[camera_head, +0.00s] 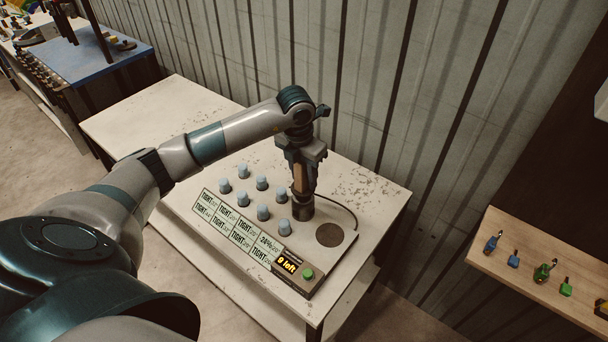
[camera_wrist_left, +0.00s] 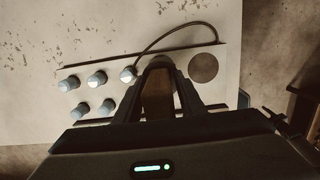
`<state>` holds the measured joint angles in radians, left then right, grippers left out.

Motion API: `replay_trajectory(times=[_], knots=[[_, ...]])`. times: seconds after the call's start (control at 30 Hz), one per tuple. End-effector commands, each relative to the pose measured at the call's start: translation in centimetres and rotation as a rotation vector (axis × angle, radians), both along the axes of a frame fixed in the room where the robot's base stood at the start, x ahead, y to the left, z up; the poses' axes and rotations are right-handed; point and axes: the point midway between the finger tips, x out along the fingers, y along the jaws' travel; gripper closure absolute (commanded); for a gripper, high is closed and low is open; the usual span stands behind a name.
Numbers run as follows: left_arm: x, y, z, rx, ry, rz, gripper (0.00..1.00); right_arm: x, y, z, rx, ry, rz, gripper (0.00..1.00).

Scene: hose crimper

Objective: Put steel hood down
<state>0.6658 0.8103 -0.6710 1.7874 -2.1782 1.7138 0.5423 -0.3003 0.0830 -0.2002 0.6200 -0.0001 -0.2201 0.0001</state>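My left gripper (camera_head: 303,170) points down over the right part of a pale test board (camera_head: 348,246). It is shut on a brown-handled tool with a dark cup at its lower end, which I take for the steel hood (camera_head: 303,208). The cup stands upright at or just above the board, beside the pale knobs; whether it touches or covers a knob is hidden. In the left wrist view the brown handle (camera_wrist_left: 158,95) sits between the fingers. A dark round patch (camera_head: 330,235) on the board lies bare, right of the hood. My right gripper is not in view.
Several grey-blue knobs (camera_head: 263,212) stand on the board. Labels reading "TIGHT" (camera_head: 232,223), a lit display (camera_head: 286,264) and a green button (camera_head: 308,274) line its front. A black cable (camera_head: 345,210) curves behind. A wooden shelf (camera_head: 535,270) with small fittings is at right.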

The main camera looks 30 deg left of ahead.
Motion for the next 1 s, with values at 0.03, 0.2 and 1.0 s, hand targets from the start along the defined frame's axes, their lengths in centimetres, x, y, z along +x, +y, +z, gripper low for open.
replay_trajectory(times=[0.03, 0.2, 1.0], knots=[[0.0, 0.0, 0.1, 0.000, 0.000, 0.000, 0.58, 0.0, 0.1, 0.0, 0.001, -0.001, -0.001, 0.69], [0.0, 0.0, 0.1, 0.000, 0.000, 0.000, 0.58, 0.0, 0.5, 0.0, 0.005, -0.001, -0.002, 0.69], [-0.8, 0.1, 8.0, 0.001, -0.006, 0.000, 0.58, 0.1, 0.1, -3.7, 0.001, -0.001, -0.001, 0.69]])
